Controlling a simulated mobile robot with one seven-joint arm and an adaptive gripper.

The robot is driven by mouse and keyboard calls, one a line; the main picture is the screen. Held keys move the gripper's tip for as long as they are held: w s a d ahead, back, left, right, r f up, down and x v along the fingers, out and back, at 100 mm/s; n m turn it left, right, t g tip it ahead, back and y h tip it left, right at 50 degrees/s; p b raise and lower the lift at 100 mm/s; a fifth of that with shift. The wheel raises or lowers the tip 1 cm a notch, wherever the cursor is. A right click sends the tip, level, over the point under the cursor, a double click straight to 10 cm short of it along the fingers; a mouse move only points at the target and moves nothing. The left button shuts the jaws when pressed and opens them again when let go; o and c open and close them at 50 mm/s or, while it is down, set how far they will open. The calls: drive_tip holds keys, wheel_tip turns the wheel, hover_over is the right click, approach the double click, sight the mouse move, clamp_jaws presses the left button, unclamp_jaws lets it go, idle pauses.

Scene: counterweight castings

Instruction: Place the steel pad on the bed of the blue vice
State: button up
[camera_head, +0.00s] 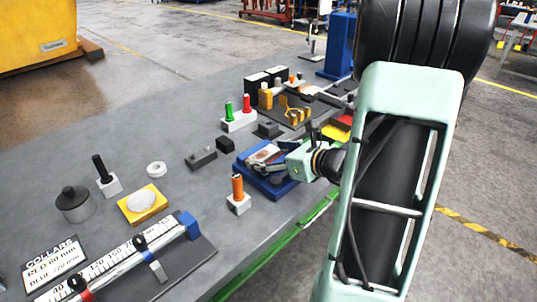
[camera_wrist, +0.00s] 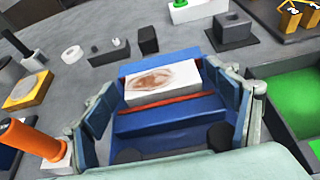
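The blue vice (camera_head: 268,185) stands near the table's front edge; its blue body also shows in the wrist view (camera_wrist: 160,121). A pale rectangular block with a brown oval patch (camera_wrist: 163,82) lies across the vice, behind a reddish strip. It may be the steel pad; I cannot tell for certain. It also shows small in the head view (camera_head: 264,155). My gripper (camera_wrist: 168,88) is over the vice with its fingers spread, one to each side of the block. I see gaps beside the block, and the fingers do not look closed on it.
An orange-handled piece on a white block (camera_head: 238,192) stands close left of the vice. Dark blocks (camera_head: 201,157) and green and red pegs on a white base (camera_head: 239,120) lie behind. A green-lined tray (camera_wrist: 285,101) is to the right. The grey table is clear at the far left.

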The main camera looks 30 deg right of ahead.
drive_tip(key=shift+r, duration=0.15)
drive_tip(key=shift+s+d+r, duration=0.15)
drive_tip(key=shift+s, duration=0.1)
drive_tip(key=p+v, duration=0.1)
drive_tip(key=v, duration=1)
drive_tip(key=shift+s, duration=0.2)
